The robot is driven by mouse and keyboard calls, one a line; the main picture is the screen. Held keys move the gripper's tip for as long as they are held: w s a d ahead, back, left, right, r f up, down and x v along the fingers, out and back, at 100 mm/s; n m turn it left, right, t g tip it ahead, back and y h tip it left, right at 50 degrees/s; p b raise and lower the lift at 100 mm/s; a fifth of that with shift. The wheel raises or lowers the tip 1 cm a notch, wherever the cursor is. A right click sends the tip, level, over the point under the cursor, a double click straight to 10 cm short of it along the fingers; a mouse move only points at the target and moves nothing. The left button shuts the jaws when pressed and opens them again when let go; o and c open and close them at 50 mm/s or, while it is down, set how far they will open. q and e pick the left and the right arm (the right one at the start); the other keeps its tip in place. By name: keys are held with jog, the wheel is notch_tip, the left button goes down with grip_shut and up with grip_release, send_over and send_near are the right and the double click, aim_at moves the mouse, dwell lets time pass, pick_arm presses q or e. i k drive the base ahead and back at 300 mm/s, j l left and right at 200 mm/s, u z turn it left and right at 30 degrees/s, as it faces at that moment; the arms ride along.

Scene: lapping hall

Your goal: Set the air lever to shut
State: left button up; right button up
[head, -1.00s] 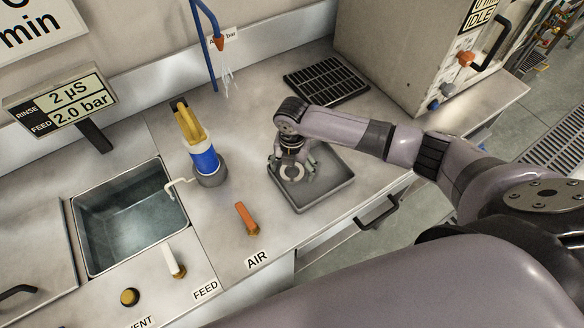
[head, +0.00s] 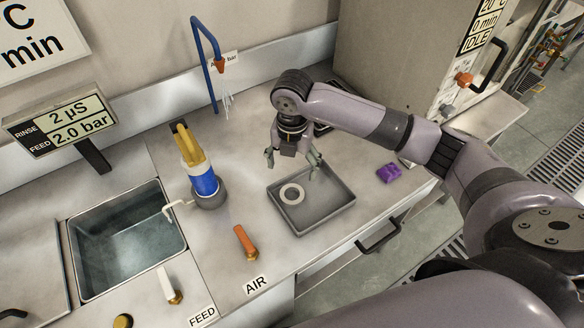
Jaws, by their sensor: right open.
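The air lever (head: 245,241) is an orange handle on a brass base, on the bench behind the AIR label (head: 255,285). It points up and slightly left in the head view. My right gripper (head: 292,168) is open and empty, above the back edge of a grey tray (head: 311,223). It is to the right of the lever and farther back, apart from it. My left gripper is not in view.
A blue and yellow bottle (head: 202,177) stands left of the tray, beside a sink (head: 128,240). A white FEED lever (head: 168,285) is left of the air lever. A purple object (head: 388,173) lies right of the tray.

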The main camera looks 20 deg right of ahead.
aim_at(250, 249)
jog(key=k+j+u, duration=0.2)
jog(key=u, duration=0.15)
jog(key=k+j+u, duration=0.35)
